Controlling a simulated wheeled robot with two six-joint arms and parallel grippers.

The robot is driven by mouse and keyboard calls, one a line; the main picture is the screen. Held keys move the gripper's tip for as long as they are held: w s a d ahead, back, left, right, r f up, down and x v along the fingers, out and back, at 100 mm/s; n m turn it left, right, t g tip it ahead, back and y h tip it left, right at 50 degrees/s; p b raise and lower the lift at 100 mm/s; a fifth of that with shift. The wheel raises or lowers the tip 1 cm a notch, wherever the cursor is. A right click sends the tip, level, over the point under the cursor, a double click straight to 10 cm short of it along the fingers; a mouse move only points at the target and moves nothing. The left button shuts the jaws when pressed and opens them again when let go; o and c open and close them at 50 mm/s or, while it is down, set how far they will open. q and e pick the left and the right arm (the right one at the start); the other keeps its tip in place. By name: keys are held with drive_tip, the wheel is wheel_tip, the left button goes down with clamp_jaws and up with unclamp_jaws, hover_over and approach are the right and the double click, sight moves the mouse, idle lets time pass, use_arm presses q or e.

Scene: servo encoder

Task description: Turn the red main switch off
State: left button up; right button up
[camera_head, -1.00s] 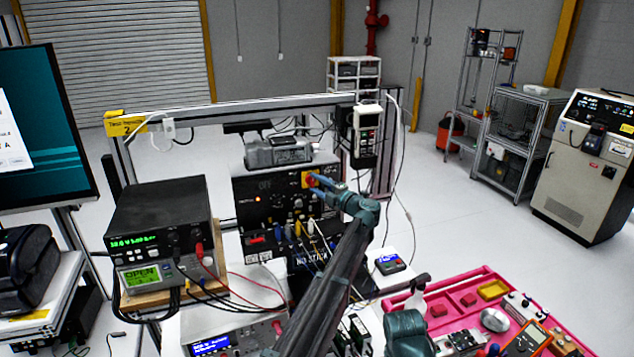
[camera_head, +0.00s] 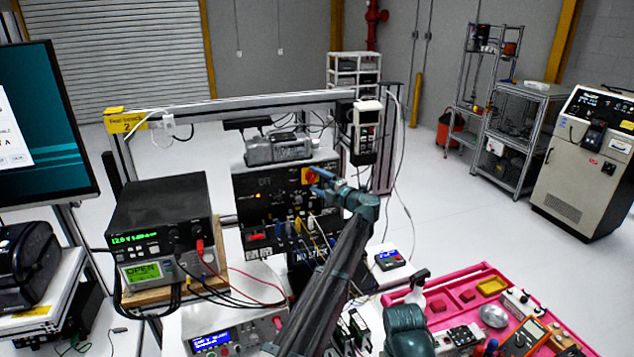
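The red main switch (camera_head: 310,175) is a red knob on a yellow plate, at the upper right of the black panel (camera_head: 249,190) in the middle of the head view. Its exact turn angle is too small to tell. My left gripper (camera_head: 313,181) is just in front of the switch, with its blue fingers apart and nothing seen between them. The fingers cover part of the plate's lower right; whether they touch the knob I cannot tell.
Several cables plug into the panel below the switch. A power supply (camera_head: 160,215) stands at left, with a large screen (camera_head: 45,130) beyond it. A handheld meter (camera_head: 366,130) hangs on the frame's right post. A pink tray (camera_head: 455,283) with tools lies at lower right.

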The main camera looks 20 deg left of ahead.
use_arm(q)
drive_tip(key=v, duration=1.3)
drive_tip(key=shift+s+d, duration=0.2)
drive_tip(key=shift+d, duration=0.15)
drive_tip(key=shift+r, duration=0.1)
